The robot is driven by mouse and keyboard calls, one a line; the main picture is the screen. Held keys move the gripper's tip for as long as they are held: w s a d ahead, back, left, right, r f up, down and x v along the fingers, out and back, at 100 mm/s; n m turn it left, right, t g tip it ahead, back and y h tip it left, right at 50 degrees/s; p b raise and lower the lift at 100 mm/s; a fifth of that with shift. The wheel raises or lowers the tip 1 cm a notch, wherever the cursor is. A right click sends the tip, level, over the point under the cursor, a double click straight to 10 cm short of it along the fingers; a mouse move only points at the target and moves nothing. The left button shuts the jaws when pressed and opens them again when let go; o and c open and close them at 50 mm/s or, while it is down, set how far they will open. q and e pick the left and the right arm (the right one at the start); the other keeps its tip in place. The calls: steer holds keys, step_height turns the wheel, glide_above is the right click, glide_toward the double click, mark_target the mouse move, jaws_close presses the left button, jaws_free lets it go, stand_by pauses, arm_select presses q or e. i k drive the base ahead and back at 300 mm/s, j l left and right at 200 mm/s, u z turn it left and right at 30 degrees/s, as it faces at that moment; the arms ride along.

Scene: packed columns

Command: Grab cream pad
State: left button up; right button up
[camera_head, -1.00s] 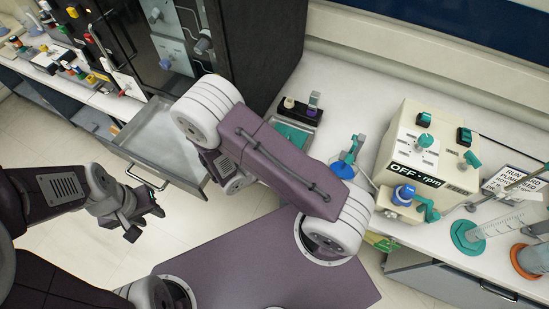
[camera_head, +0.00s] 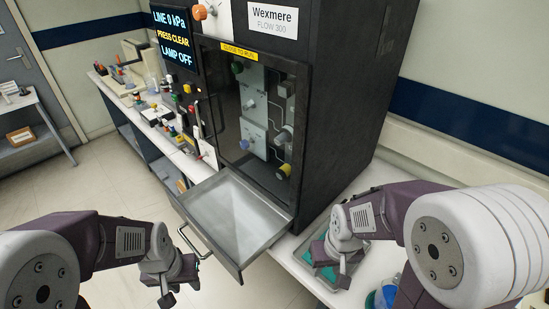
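I cannot pick out a cream pad in the head view. My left gripper (camera_head: 180,288) is open and empty over the floor, in front of the pulled-out drawer.
A black cabinet (camera_head: 345,95) with a display and glass front stands in the middle. Its empty metal drawer (camera_head: 232,215) sticks out between my grippers. A side bench (camera_head: 130,108) with many small items runs along the left. Open floor (camera_head: 115,180) lies at left.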

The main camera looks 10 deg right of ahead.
mark_target(128, 101)
steer(key=u, duration=1.4)
steer(key=i, duration=5.55)
steer(key=i+j+z, duration=0.1)
steer(key=i, duration=0.35)
steer(key=i+j+z, duration=0.15)
steer(key=i, duration=0.35)
steer(key=i+j+z, duration=0.1)
steer(key=i+j, duration=0.2)
steer(key=i, duration=0.15)
steer(key=z, duration=3.2)
steer(key=i+j+z, duration=0.15)
steer(key=i, duration=0.35)
